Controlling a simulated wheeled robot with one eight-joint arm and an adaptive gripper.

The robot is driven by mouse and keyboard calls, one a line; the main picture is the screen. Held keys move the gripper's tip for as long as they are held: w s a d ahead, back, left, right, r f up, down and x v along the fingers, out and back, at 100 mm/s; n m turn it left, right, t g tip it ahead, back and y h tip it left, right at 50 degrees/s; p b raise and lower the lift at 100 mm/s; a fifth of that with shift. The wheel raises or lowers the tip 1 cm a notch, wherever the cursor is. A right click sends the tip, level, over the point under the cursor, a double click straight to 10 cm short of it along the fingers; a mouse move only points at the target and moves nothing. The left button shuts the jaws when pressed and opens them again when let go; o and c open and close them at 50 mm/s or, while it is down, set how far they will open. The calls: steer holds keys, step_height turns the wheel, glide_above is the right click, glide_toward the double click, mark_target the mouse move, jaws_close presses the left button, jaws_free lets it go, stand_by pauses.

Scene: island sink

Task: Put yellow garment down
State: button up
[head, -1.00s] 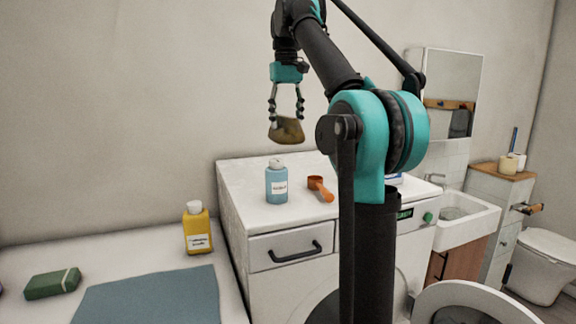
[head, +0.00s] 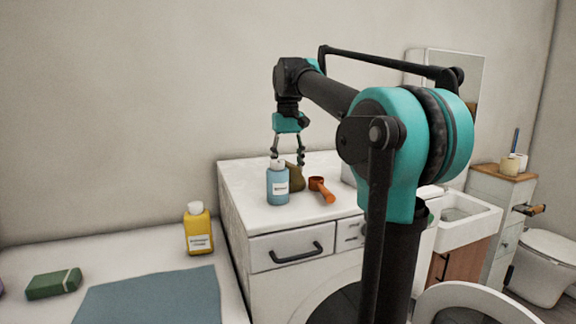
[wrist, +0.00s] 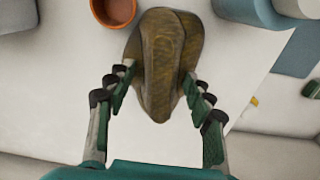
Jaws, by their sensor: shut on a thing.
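The yellow garment, a dull brownish-yellow folded piece of cloth (head: 296,177), is at the white top of the washing machine unit (head: 245,190), just behind the blue bottle (head: 277,186). The bottle hides part of it. My gripper (head: 288,156) points down and is shut on the garment. In the wrist view the garment (wrist: 160,50) lies between the two fingers of my gripper (wrist: 158,82). I cannot tell whether its underside touches the top.
An orange scoop (head: 321,189) lies to the right of the blue bottle. A yellow bottle (head: 198,229), a green block (head: 53,284) and a blue-grey mat (head: 150,298) are on the lower counter at left. A sink (head: 468,220) stands at right.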

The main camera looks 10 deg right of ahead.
steer(key=o, duration=1.2)
